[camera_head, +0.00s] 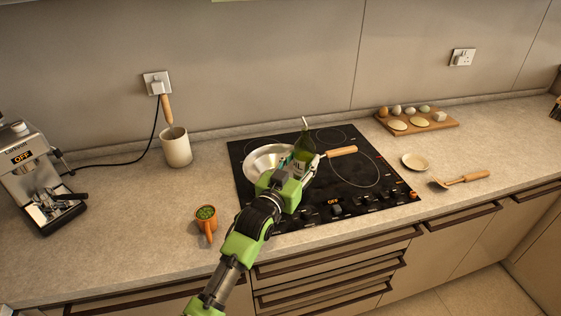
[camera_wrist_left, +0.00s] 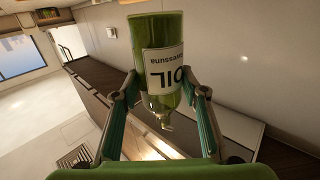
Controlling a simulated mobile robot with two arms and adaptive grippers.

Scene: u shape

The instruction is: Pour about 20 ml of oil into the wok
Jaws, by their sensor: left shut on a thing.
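A green glass oil bottle (camera_head: 303,150) is held by my left gripper (camera_head: 301,178). In the head view the bottle looks nearly upright, with its narrow neck at the top. In the left wrist view the bottle (camera_wrist_left: 159,40) sits between the fingers (camera_wrist_left: 159,98), and its white OIL label appears inverted. The silver wok (camera_head: 262,160) is on the hob, with a wooden handle (camera_head: 342,151) pointing right. The bottle overlaps the wok's right side in the head view, and my gripper hides its front. I cannot see the oil level or any stream. My right gripper is out of view.
The black hob (camera_head: 370,187) has front knobs. Further left are a utensil pot (camera_head: 176,148) and coffee machine (camera_head: 33,170). A small plate (camera_head: 416,161), spatula (camera_head: 462,180) and food board (camera_head: 432,124) lie right.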

